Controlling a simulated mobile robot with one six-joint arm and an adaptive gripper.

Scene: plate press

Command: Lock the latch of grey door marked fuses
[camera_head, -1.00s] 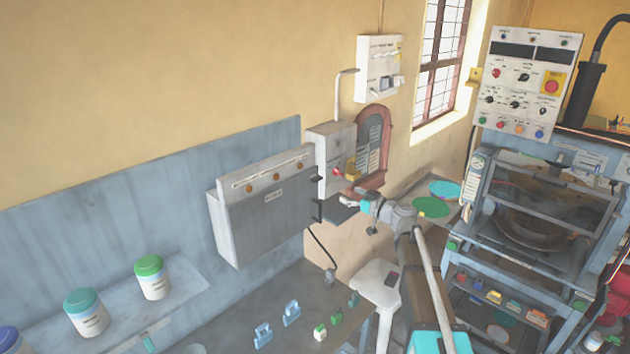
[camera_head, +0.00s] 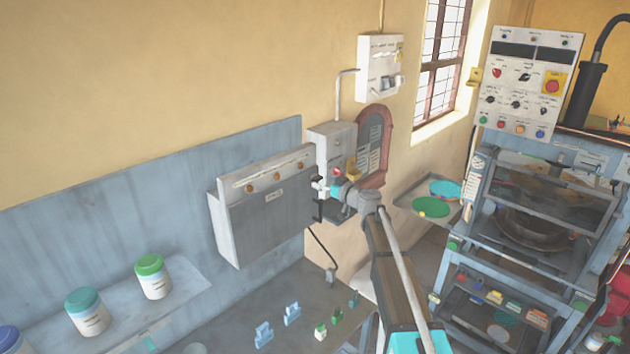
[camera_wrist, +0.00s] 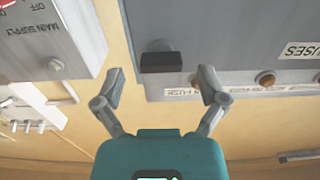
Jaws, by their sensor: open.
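The grey door (camera_head: 268,225) is the front of a wall box at picture centre in the head view. It looks shut; its small label is too blurred to read there. In the wrist view the door (camera_wrist: 245,45) appears upside down, with FUSES printed at the right. A dark block-shaped latch (camera_wrist: 161,61) with a rounded knob sits by the door's edge. My gripper (camera_wrist: 160,82) is open, its two fingers apart on either side of the latch in the picture. Contact cannot be told. In the head view my gripper (camera_head: 321,188) is at the box's right edge.
A MAIN SUPPLY box (camera_wrist: 45,40) stands close beside the door, with a narrow wall gap between. A switch panel (camera_head: 380,68) hangs above. The bench (camera_head: 270,300) below holds several small blue and green items. Jars (camera_head: 152,277) stand on the left shelf.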

